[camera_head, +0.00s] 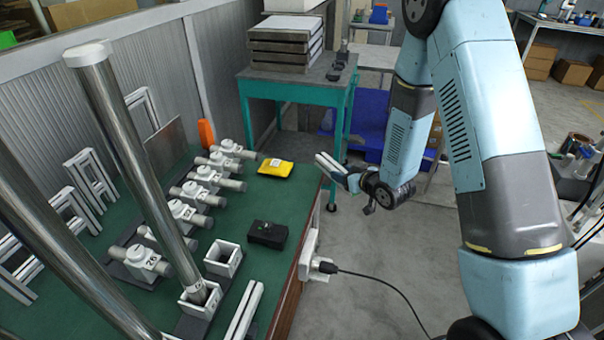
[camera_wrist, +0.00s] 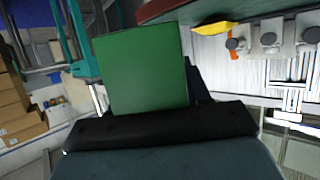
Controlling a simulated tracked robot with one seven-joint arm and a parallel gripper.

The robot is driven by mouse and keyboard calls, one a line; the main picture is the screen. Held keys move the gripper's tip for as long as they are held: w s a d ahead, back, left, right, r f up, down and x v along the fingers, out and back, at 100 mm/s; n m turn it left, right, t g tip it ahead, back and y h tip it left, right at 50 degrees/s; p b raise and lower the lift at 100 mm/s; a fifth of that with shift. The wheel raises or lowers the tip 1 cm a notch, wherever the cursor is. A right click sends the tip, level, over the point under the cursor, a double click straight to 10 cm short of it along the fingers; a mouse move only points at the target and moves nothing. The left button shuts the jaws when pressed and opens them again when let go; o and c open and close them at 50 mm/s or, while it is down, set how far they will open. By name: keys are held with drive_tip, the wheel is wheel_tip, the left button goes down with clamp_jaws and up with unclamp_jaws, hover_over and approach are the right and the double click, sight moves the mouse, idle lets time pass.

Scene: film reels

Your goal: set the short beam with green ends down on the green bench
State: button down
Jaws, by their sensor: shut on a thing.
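My gripper (camera_head: 352,182) is at the far right corner of the green bench (camera_head: 275,205). It is shut on a short beam (camera_head: 328,163), whose pale bars point up and left in the head view. In the wrist view a flat green end of the beam (camera_wrist: 143,68) fills the middle, just beyond the dark gripper body. The beam's tip overlaps the bench corner in the head view, while my gripper lies to the right of the bench edge. The fingertips are hidden in the wrist view. I cannot tell the beam's height above the bench.
A yellow pack (camera_head: 275,168) and a black box (camera_head: 267,234) lie on the bench. Several numbered white clamps (camera_head: 183,213) and tall steel posts (camera_head: 135,160) stand to the left. A teal-framed table (camera_head: 298,76) stands behind. Bare bench shows between the pack and the box.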

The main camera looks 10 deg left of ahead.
drive_tip(key=s+a+r+n+g+y, duration=0.35)
drive_tip(key=s+a, duration=0.35)
drive_tip(key=a, duration=0.5)
drive_tip(key=shift+n+h, duration=0.25)
drive_tip(key=shift+h, duration=0.1)
drive_tip(key=shift+w+a+f, duration=0.1)
drive_tip(key=shift+f, duration=1.55)
drive_tip(key=shift+a+f, duration=0.1)
drive_tip(key=shift+f, duration=1.5)
drive_tip(key=shift+f, duration=0.5)
drive_tip(key=shift+c, duration=2.3)
unclamp_jaws()
drive_tip(key=shift+d, duration=0.1)
drive_tip(key=v, duration=1.3)
drive_tip(key=shift+d, duration=0.2)
